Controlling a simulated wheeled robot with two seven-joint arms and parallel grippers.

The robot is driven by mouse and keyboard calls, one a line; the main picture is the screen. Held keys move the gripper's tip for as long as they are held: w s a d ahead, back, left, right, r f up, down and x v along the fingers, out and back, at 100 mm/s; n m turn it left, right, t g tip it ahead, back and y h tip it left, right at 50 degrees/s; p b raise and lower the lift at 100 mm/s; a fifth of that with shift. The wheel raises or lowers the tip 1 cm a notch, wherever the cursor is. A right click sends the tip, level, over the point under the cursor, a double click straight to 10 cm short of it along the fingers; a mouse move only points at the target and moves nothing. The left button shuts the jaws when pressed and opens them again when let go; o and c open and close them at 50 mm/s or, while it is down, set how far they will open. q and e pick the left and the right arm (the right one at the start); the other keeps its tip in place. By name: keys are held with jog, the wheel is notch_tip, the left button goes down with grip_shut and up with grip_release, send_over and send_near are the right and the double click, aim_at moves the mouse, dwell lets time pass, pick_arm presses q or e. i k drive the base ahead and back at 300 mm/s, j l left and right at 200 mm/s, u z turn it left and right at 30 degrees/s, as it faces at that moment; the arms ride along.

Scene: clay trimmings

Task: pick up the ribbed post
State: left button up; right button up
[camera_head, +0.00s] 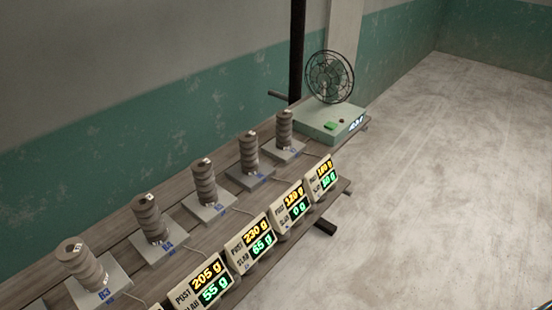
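Several grey-brown ribbed posts stand upright in a row on a wooden plank bench, each on its own pale square plate. The nearest post (81,264) is at the lower left, on a plate marked B3 (115,291). Behind it come a second post (150,217), a third post (204,182), a fourth post (249,151) and the farthest post (285,127). Small white tags show on some of them. Neither of my grippers is in view, so no gripper is seen touching a post.
Display boxes line the bench's front, including one reading post 205 g, slab 55 g (202,285) and one reading post 120 g, slab 0 g (291,208). Open concrete floor (450,180) lies right.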

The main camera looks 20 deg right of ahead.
aim_at(247, 141)
jog(key=l+z, duration=0.2)
jog(key=l, duration=0.25)
jog(key=i+l+z, duration=0.25)
jog(key=l, duration=0.2)
jog(key=l+z, duration=0.2)
jog(key=l, duration=0.3)
